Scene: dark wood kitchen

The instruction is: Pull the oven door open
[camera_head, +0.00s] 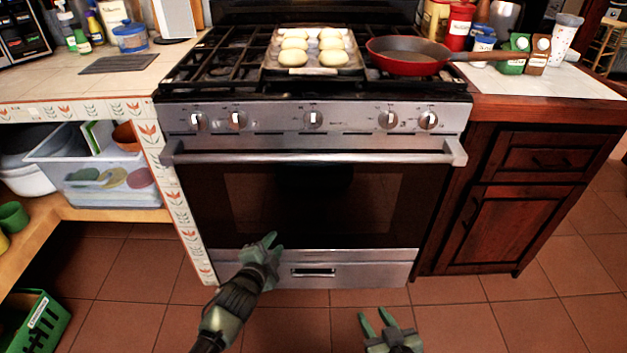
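The oven (310,205) stands straight ahead with its dark glass door shut. A silver bar handle (313,157) runs across the top of the door, below the row of knobs. My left gripper (273,246) is in front of the lower part of the door, well below the handle and apart from it. Its two green fingertips look parted, with nothing between them. My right gripper (377,318) is lower and further right, over the floor in front of the bottom drawer (345,272). It is open and empty.
A tray of buns (310,75) and a red pan (405,65) sit on the stove top. The pan's handle reaches over the right counter. A wooden cabinet (525,205) stands right, open shelves (90,212) left. A green crate (35,325) is at lower left. Tiled floor in front is clear.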

